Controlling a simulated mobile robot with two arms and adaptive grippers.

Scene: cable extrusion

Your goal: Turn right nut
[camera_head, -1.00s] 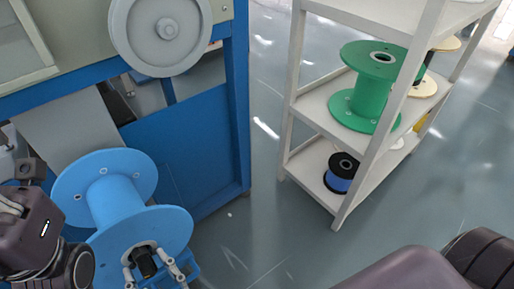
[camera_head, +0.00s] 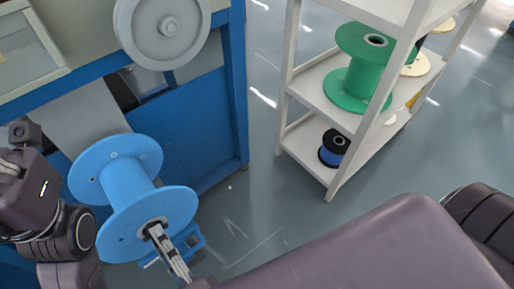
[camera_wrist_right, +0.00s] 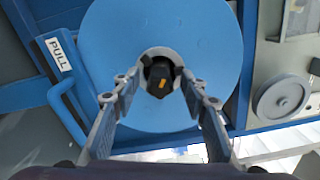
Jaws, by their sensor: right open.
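The right nut is a dark piece with a yellow mark (camera_wrist_right: 161,77), at the hub of the blue spool (camera_wrist_right: 210,50) in the right wrist view. My right gripper (camera_wrist_right: 157,78) is open, with one finger on each side of the nut and a gap showing at both sides. In the head view, the blue spool (camera_head: 126,185) lies on its side at the lower left. My right gripper (camera_head: 160,238) is at its near flange, and its fingers largely hide the nut there. My left arm shows at the left edge, but I cannot make out its gripper's fingers.
A blue machine frame (camera_head: 240,100) with a grey wheel (camera_head: 163,28) stands behind the spool. A white shelf (camera_head: 300,140) with a green spool (camera_head: 360,68) and a small black-and-blue spool (camera_head: 334,148) is at the right.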

